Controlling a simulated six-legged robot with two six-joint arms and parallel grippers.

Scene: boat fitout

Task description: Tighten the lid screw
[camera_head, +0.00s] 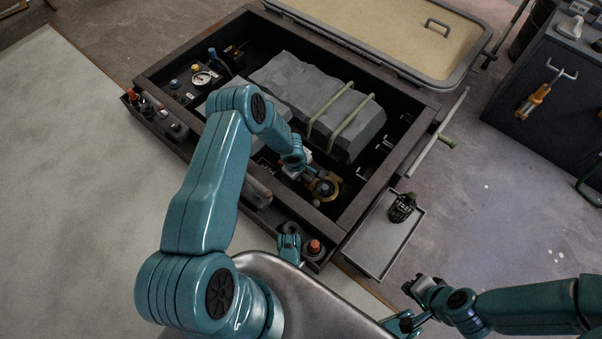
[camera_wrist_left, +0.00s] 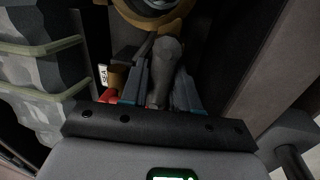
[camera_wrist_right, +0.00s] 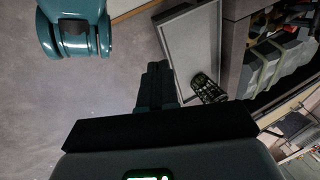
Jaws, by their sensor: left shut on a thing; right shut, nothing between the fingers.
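A round brass-coloured lid (camera_head: 325,187) sits in the near right corner of the dark open compartment. Its rim also shows at the top of the left wrist view (camera_wrist_left: 150,14). My left gripper (camera_head: 308,172) reaches down beside it. In the left wrist view the left fingers (camera_wrist_left: 164,84) are shut on a grey tapered piece (camera_wrist_left: 166,58) just below the brass rim, which looks like the lid screw. The fingers hide its lower part. My right gripper (camera_head: 414,287) is shut and empty, outside the compartment; its closed fingers show in the right wrist view (camera_wrist_right: 155,88).
A grey tray (camera_head: 372,254) holds a dark mesh-patterned cylinder (camera_head: 402,207). Grey blocks under green straps (camera_head: 340,112) fill the compartment's middle. A gauge (camera_head: 201,79) is at its left. The removed hatch cover (camera_head: 400,28) lies behind. Open floor is at right.

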